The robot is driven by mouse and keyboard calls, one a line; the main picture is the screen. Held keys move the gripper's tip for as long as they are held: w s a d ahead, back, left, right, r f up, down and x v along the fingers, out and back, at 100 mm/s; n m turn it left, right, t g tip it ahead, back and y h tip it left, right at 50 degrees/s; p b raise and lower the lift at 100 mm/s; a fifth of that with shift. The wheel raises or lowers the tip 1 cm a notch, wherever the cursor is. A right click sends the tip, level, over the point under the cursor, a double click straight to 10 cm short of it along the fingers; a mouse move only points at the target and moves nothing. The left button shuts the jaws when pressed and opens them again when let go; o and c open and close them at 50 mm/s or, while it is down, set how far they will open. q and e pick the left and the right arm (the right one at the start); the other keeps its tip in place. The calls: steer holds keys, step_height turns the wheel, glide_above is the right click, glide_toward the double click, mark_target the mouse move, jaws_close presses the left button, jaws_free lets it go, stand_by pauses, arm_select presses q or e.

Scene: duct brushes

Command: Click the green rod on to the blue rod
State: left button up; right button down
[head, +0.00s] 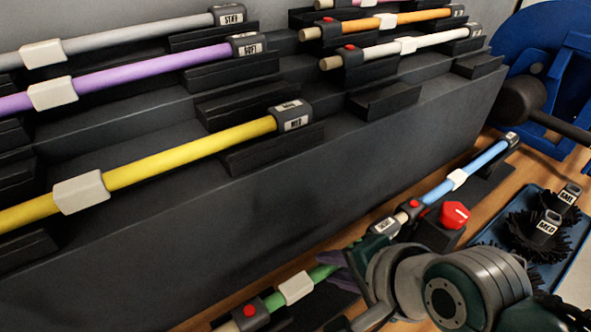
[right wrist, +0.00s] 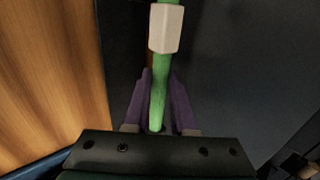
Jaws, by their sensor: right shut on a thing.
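The green rod (head: 322,273) lies low in the head view, with a white sleeve (head: 296,288) and a red button (head: 249,311) near its lower left end. My right gripper (head: 340,268) has its purple fingers shut around it. The right wrist view shows the green rod (right wrist: 158,100) between the fingers (right wrist: 158,110). The blue rod (head: 487,157) lies further up right, roughly in line with it. Its tan tip (head: 401,217) points at a dark labelled collar (head: 384,227) at the green rod's upper end. I cannot tell whether they are joined. My left gripper is out of view.
A dark stepped rack (head: 300,210) holds yellow, purple, grey and other rods on the left. A red knob (head: 454,214) on a dark block stands beside the blue rod. A blue tray (head: 572,245) with black brushes is at right, a blue stand (head: 560,75) behind.

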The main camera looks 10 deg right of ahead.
steer(key=shift+w+d, duration=0.2)
steer(key=shift+d, duration=0.4)
steer(key=shift+w+d, duration=0.2)
steer(key=shift+d, duration=0.35)
steer(key=c, duration=0.7)
jaws_free()
steer(key=shift+o, duration=0.2)
